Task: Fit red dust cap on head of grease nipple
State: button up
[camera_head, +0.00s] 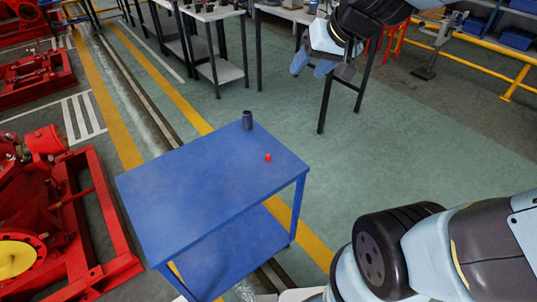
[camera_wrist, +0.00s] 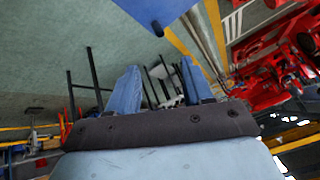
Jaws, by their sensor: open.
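The red dust cap (camera_head: 267,157) is a small red dot on the blue table top (camera_head: 205,185), near its right edge in the head view. My gripper (camera_head: 313,67) is raised above the floor, up and to the right of the table in the picture and well apart from the cap. In the wrist view its two blue fingers (camera_wrist: 158,80) are spread, with nothing between them. The cap does not show in the wrist view. I cannot make out the grease nipple in either view.
A dark cylinder (camera_head: 247,120) stands at the table's far corner. A red pumpset (camera_head: 60,220) is at the left. Grey workbenches (camera_head: 222,73) stand behind, and a yellow rail (camera_head: 480,66) runs at the right. Most of the table top is clear.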

jog(key=w+a+f, duration=0.4)
jog(key=w+a, duration=0.1)
jog(key=w, duration=0.1)
jog(key=m+h, duration=0.2)
jog(key=m, duration=0.1)
send_over(268, 155)
jog(key=s+a, duration=0.2)
jog(key=s, duration=0.2)
notch_tip(268, 155, down, 15)
jog(key=shift+w+d+f+g+h, duration=0.3)
jog(key=shift+w+f+h, duration=0.25)
jog(key=shift+f, duration=3.1)
jog(key=shift+w+d+f+g+h, duration=0.15)
jog(key=shift+w+d+f+h, duration=0.35)
jog(key=shift+f, duration=3.2)
jog(key=shift+w+d+f+g+h, duration=0.1)
jog(key=shift+w+f+g+h, duration=0.4)
jog(key=shift+f, duration=3.15)
jog(key=shift+w+t, duration=0.2)
jog(key=shift+t, duration=0.05)
grip_shut()
